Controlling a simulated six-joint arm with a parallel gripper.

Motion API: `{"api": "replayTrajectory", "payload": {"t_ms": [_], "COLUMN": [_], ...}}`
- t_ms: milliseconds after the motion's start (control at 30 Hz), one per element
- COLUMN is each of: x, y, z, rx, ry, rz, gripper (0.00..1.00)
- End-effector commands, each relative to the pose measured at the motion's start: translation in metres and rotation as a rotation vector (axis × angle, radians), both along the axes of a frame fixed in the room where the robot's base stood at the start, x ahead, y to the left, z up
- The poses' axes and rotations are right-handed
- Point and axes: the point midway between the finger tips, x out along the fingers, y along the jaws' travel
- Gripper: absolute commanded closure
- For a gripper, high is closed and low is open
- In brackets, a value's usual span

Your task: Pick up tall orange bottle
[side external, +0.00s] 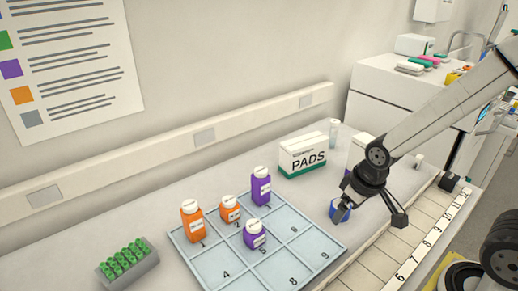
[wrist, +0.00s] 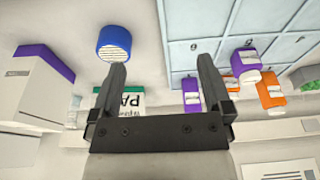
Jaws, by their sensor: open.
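The tall orange bottle (side external: 192,222) has a white cap and label and stands upright at the left edge of the gridded tray (side external: 222,266), in compartment 1. In the wrist view it is the orange bottle (wrist: 269,90) on the right, beyond the purple ones. A shorter orange bottle (side external: 230,209) stands to its right. My gripper (side external: 372,212) is open and empty, off the tray's right side and well away from the tall orange bottle. In the wrist view both fingers (wrist: 160,72) are apart with nothing between them.
A tall purple bottle (side external: 261,188) and a short purple bottle (side external: 255,235) stand on the tray. A blue object (side external: 340,211) is beside my gripper. A PADS box (side external: 303,155) stands behind, and a green tube rack (side external: 127,264) stands left. The tray's front compartments are clear.

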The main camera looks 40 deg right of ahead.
Motion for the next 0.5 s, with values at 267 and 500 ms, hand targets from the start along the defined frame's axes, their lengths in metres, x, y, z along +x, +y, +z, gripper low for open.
{"api": "replayTrajectory", "payload": {"t_ms": [267, 500], "x": [0.012, 0.06], "y": [0.009, 0.05], "z": [0.0, -0.002], "rx": [0.014, 0.064], "ry": [-0.035, -0.188], "rz": [0.012, 0.048], "gripper": [0.0, 0.0]}}
